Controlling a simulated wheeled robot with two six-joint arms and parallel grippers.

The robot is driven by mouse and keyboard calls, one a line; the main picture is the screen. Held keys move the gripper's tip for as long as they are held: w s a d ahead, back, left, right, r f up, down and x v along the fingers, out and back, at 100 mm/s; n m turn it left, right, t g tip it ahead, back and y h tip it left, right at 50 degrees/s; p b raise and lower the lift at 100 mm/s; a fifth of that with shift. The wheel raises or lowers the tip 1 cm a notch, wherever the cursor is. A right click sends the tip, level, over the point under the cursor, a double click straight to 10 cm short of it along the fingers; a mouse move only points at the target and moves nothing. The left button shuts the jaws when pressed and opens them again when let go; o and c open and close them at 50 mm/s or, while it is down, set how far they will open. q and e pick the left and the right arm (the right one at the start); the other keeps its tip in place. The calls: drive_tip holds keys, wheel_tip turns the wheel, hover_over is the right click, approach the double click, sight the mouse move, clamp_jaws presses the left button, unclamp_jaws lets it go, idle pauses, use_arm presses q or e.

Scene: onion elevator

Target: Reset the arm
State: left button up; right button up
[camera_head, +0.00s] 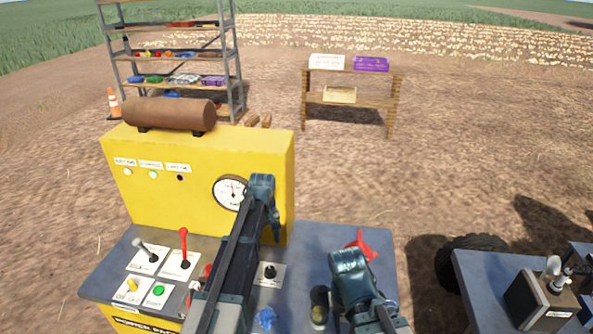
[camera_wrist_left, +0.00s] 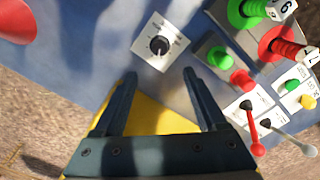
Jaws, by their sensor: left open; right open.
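My left arm (camera_head: 240,262) reaches up over the grey console top (camera_head: 310,240) in the head view. Its fingers are hidden there. In the left wrist view my left gripper (camera_wrist_left: 159,74) is open and empty, with its two fingers apart over the console. A black knob on a white plate (camera_wrist_left: 158,45) lies just beyond the fingertips, with no visible contact. My right arm (camera_head: 350,275) is bent over the right part of the console. Its gripper fingers do not show.
A yellow gauge box (camera_head: 205,195) stands at the console's back. Red (camera_head: 183,245) and grey (camera_head: 145,250) levers and a green button (camera_head: 158,290) are at left. A red valve handle (camera_head: 361,245) is near my right arm. A second grey table (camera_head: 495,280) stands right.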

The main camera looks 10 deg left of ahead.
use_arm(q)
drive_tip(key=s+d+m, duration=0.2)
drive_tip(key=s+m, duration=0.6)
drive_tip(key=s, duration=1.1)
drive_tip(key=s+d+f+m+y+b, duration=0.1)
drive_tip(key=s+d+m, duration=0.3)
drive_tip(key=d, duration=0.7)
drive_tip(key=shift+s+d+f+b, duration=0.25)
drive_tip(key=shift+s+b, duration=0.05)
drive_tip(key=shift+s, duration=0.4)
idle(1.6)
